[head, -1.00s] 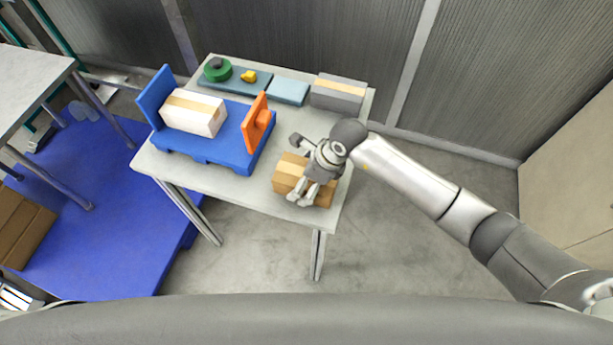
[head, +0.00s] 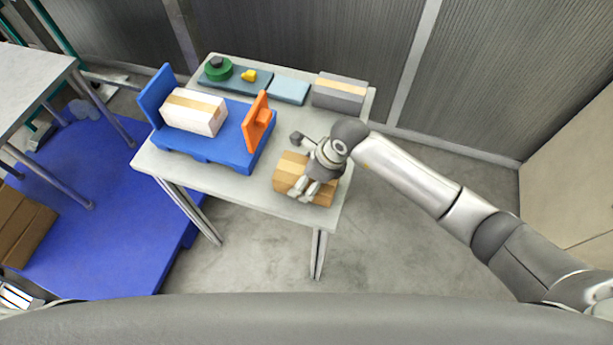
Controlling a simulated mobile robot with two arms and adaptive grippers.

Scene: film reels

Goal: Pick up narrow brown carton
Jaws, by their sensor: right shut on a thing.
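The narrow brown carton (head: 285,182), with a paler tape strip, is at the front right corner of the grey table (head: 220,182). My right gripper (head: 304,188) is over the carton from above and is shut on it, hiding part of its top and right side. I cannot tell whether the carton is clear of the tabletop. My left gripper does not show.
A blue pallet-like stand (head: 205,148) with a white carton (head: 193,112) and an orange upright plate (head: 257,124) is left of the brown carton. A grey carton (head: 338,95), a light blue box (head: 289,91) and a green reel (head: 217,71) stand along the back.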

